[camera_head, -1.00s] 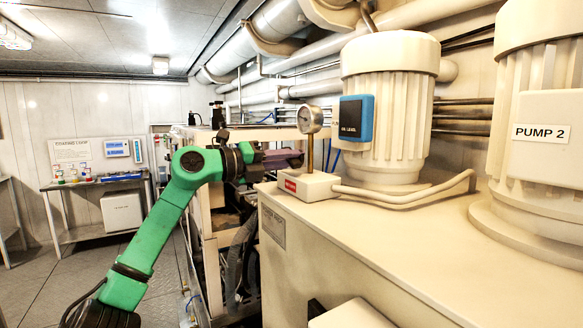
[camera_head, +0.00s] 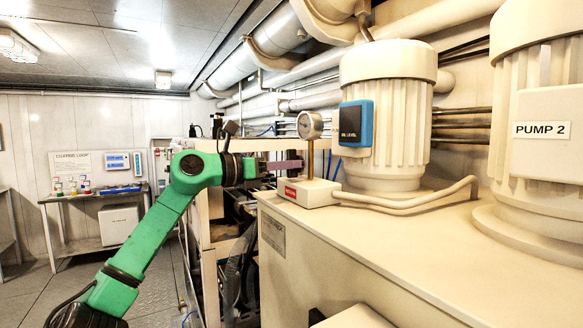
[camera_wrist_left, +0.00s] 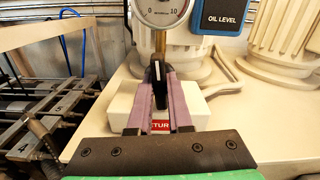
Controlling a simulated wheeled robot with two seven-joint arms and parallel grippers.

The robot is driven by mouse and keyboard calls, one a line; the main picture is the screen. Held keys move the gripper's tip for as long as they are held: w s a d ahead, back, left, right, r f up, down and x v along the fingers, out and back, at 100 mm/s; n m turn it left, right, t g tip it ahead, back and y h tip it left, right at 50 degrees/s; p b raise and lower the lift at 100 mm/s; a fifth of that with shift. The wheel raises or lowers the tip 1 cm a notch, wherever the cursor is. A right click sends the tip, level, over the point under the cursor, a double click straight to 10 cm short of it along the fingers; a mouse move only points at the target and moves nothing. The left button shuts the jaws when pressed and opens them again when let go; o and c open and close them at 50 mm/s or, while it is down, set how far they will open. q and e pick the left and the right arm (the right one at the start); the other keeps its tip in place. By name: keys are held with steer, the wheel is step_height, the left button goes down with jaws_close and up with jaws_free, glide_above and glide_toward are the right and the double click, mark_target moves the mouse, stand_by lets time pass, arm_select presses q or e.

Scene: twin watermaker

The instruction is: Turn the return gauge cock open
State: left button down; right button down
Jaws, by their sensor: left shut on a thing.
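The return gauge (camera_head: 309,125), a round white dial on a brass stem, stands on a white block (camera_head: 312,193) with a red label. In the left wrist view the gauge dial (camera_wrist_left: 163,12) is cut off at the top, and the label on the block (camera_wrist_left: 120,100) is partly covered by a finger. The cock's black lever (camera_wrist_left: 160,92) stands upright in front of the stem. My left gripper (camera_head: 298,165) reaches the stem from the left. In the wrist view its two mauve fingers (camera_wrist_left: 160,85) are shut on the lever, one on each side. My right gripper is out of view.
A pump motor (camera_head: 385,120) with a blue oil level box (camera_head: 355,122) stands just right of the gauge. A pale pipe (camera_head: 405,200) runs from the block along the tank top (camera_head: 420,235). Pump 2 (camera_head: 540,130) is at the far right.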

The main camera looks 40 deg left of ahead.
arm_select(q)
steer(key=shift+f+m, duration=0.1)
steer(key=shift+m, duration=0.5)
steer(key=c, duration=0.8)
jaws_free()
steer(key=shift+c, duration=0.2)
steer(key=b+v, duration=0.9)
steer(key=v, duration=0.5)
steer(key=shift+s, duration=0.3)
